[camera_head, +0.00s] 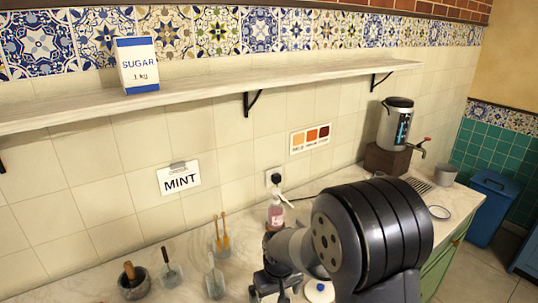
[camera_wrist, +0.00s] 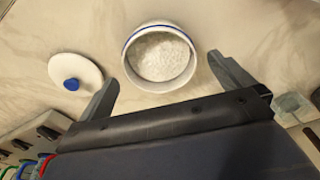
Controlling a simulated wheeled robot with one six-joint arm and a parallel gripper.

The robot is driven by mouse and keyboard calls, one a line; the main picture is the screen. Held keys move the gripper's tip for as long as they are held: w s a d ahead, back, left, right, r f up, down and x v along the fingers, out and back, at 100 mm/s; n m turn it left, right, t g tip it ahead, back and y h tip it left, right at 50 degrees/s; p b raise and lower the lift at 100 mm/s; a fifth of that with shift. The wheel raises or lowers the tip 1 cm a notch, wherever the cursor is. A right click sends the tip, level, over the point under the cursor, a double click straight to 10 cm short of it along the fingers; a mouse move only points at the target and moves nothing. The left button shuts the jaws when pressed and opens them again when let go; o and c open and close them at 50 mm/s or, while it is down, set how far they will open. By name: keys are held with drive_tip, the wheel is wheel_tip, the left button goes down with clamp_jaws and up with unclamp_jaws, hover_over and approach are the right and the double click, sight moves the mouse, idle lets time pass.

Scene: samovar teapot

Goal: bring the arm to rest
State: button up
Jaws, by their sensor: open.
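My gripper (camera_head: 270,295) is low over the counter in the head view, partly hidden by my arm. In the wrist view my gripper (camera_wrist: 163,71) is open, with its two fingers spread apart. A white jar (camera_wrist: 128,44) with a blue rim line stands open beyond and between the fingertips, holding white grains. No contact between fingers and jar is clear. A white lid (camera_wrist: 92,68) with a blue knob lies left of the jar; a blue-knobbed white lid (camera_head: 319,292) also shows in the head view beside my arm.
A samovar (camera_head: 397,122) stands on a block at the counter's right. A pink bottle (camera_head: 276,215), glass vessels with wooden tools (camera_head: 222,240), and a stone mortar (camera_head: 134,288) stand around my arm. The shelf (camera_head: 210,88) above holds a sugar box (camera_head: 138,66).

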drive_tip(key=shift+r, duration=0.25)
drive_tip(key=shift+s+r, duration=0.1)
drive_tip(key=shift+r, duration=0.55)
drive_tip(key=shift+d+b, duration=0.15)
drive_tip(key=shift+b, duration=0.15)
